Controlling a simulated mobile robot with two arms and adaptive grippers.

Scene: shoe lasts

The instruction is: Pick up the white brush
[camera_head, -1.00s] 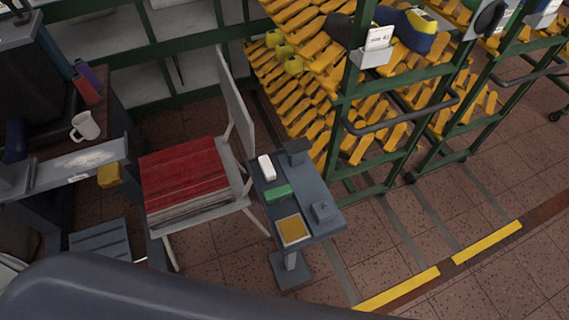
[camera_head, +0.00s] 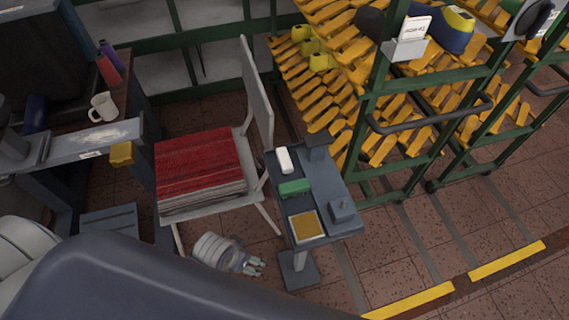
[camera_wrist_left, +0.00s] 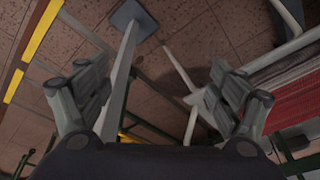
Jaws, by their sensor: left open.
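The white brush (camera_head: 284,160) lies on the small grey side table (camera_head: 325,185), near its far left edge. A green brush (camera_head: 294,187) lies just in front of it. My left gripper (camera_head: 262,265) is low, beside the table's post, below and in front of the tabletop, well apart from the white brush. In the left wrist view my left gripper (camera_wrist_left: 158,68) is open and empty, with the table's pale post (camera_wrist_left: 118,85) showing between its fingers. The white brush does not show there. My right gripper is not in view.
A white chair (camera_head: 258,95) with a red stack (camera_head: 200,165) on its seat stands left of the table. A green rack (camera_head: 385,85) with yellow lasts stands behind it. The table also holds a yellow-topped square (camera_head: 307,225) and grey blocks. Open floor lies right.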

